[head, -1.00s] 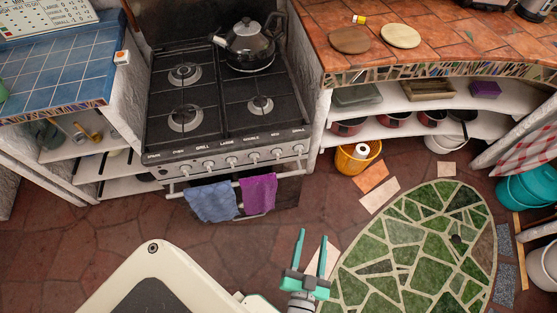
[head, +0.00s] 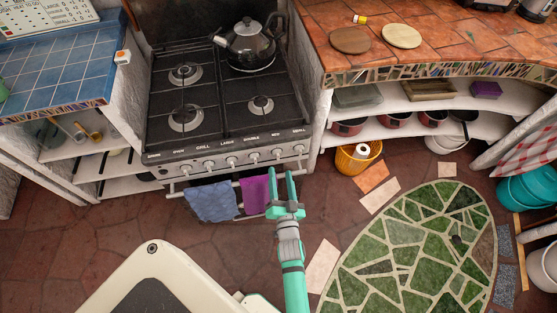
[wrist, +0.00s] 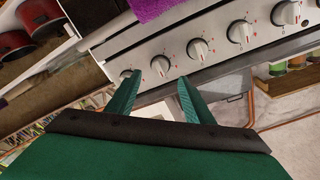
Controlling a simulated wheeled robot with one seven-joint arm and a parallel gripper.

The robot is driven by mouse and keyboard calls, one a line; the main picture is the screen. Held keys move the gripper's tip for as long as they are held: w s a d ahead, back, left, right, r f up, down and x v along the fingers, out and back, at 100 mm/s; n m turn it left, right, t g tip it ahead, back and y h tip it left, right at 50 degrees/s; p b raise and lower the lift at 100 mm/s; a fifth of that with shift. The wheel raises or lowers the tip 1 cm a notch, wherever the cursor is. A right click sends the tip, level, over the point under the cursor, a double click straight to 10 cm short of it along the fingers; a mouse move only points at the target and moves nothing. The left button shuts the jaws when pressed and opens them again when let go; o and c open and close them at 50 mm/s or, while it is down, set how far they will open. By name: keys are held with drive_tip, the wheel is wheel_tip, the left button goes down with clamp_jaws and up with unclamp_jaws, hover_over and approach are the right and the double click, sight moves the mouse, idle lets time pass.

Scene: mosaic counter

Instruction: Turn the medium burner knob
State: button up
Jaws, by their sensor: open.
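The stove's control panel carries a row of white knobs, with small labels above them that are hard to read. The medium burner knob (head: 277,152) appears to be the second from the right end in the head view. In the wrist view, which is turned around, this knob (wrist: 160,65) shows between and beyond the two fingertips. My gripper (head: 282,178) is open and empty, just in front of and below the panel's right part. It also shows in the wrist view (wrist: 158,80), its green fingers spread and pointing at the panel. Contact with the knob cannot be told.
A blue towel (head: 211,202) and a purple towel (head: 255,196) hang on the oven rail, left of my gripper. A kettle (head: 248,42) stands on the back right burner. A yellow basket (head: 353,163) is on the floor to the right. The floor ahead is clear.

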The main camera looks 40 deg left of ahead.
sight(278, 158)
drive_tip(key=x, duration=0.7)
drive_tip(key=shift+c, duration=0.6)
drive_tip(key=c, duration=0.9)
